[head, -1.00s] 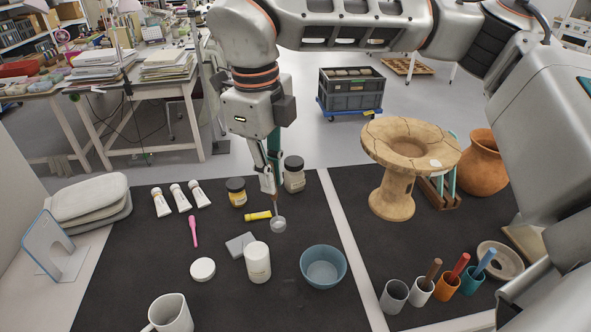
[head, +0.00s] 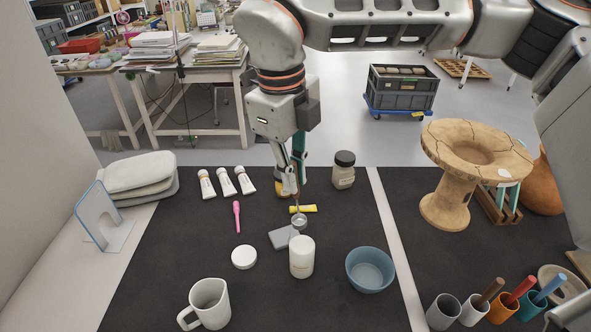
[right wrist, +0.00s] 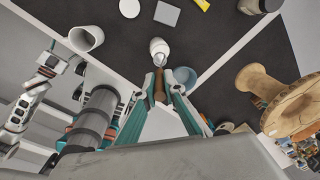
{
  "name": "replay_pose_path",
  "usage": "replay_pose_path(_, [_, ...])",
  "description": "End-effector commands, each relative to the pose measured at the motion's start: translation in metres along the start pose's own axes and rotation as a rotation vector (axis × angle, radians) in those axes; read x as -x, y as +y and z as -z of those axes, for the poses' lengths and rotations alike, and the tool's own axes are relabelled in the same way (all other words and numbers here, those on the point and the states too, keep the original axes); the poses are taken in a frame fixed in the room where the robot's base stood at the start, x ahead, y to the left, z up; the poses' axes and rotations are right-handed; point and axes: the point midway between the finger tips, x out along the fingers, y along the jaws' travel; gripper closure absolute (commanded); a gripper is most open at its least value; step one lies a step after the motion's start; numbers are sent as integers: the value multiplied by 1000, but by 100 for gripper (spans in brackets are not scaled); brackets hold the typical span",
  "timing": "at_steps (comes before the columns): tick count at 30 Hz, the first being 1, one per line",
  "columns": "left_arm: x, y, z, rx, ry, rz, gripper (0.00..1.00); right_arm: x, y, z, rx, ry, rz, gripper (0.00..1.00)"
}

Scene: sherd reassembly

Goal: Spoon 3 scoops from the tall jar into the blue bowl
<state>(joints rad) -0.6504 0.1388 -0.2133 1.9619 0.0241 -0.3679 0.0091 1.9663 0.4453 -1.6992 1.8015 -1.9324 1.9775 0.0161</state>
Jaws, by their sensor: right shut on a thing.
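The tall white jar (head: 302,259) stands upright on the dark mat; its white lid (head: 244,257) lies to its left. The blue bowl (head: 370,271) is right of the jar and looks empty. My right gripper (head: 296,192) is shut on the spoon (head: 299,222), whose metal bowl hangs low, just behind the jar in the head view. The right wrist view shows the brown handle (right wrist: 159,88) between the fingertips and the jar (right wrist: 159,46) beyond. Whether the spoon holds anything is unclear. My left arm shows at the left of the wrist view; its jaws cannot be made out.
A grey block (head: 284,238) lies beside the jar and a yellow tube (head: 303,209) behind the spoon. A white mug (head: 208,304) stands at front left. A dark-lidded jar (head: 343,171) stands at back right; an amber jar (head: 282,188) is partly hidden by my gripper.

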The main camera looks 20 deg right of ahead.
Motion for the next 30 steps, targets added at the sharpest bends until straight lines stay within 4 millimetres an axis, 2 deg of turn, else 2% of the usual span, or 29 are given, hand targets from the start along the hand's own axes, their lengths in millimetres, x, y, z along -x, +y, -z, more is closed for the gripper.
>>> replay_pose_path(3, [-4,2,-12,2,-9,-2,39,-11,3,-1,1,2,-1,100])
replay_pose_path(8, [-6,3,-17,-2,-15,-2,39,-21,2,-1,0,1,0,100])
replay_pose_path(30, [-16,-3,-23,-23,-6,11,39,-75,2,-1,0,2,-1,100])
